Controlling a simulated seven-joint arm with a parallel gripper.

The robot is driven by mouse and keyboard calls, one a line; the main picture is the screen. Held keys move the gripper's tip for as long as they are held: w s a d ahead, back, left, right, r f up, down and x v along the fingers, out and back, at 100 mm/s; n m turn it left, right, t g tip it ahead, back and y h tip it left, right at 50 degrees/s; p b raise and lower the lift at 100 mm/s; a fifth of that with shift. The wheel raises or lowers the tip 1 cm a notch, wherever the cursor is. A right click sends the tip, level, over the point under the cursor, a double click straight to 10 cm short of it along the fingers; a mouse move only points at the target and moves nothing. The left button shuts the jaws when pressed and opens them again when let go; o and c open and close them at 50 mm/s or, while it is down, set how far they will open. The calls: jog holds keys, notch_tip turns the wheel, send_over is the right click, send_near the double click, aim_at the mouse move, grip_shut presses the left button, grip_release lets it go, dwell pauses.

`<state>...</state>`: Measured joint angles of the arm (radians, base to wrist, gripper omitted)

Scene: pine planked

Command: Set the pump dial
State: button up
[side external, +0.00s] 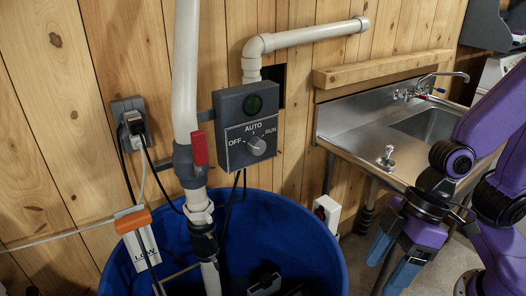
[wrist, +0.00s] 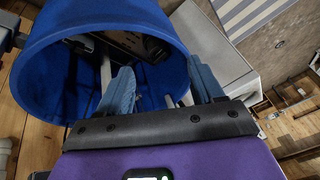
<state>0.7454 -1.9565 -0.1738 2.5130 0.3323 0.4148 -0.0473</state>
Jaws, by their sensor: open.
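The pump dial (side external: 257,146) is a pale grey knob on the front of a dark grey control box (side external: 233,106) on the wall. The labels OFF, AUTO and RUN stand left of, above and right of it. Which label its pointer faces is too small to tell. My gripper (side external: 389,272) is open and empty, with blue fingers pointing down, well right of and below the dial. In the wrist view my gripper (wrist: 162,68) has its fingers spread; the dial does not show there.
A blue barrel (side external: 322,232) stands below the box, also large in the wrist view (wrist: 48,52). A white pipe with a red-handled valve (side external: 198,148) rises left of the box. A metal sink (side external: 350,132) and wooden ledge (side external: 385,67) are at right. Space before the dial looks clear.

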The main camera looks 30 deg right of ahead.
jog(key=w+a+m+t+y, duration=0.2)
jog(key=w+a+m+y, duration=0.1)
jog(key=a, duration=0.5)
jog(key=m+t+h, duration=0.8)
jog(key=t, duration=0.8)
send_near(260, 149)
jog(key=w, duration=0.8)
jog(key=shift+w, duration=0.3)
jog(key=c, duration=1.1)
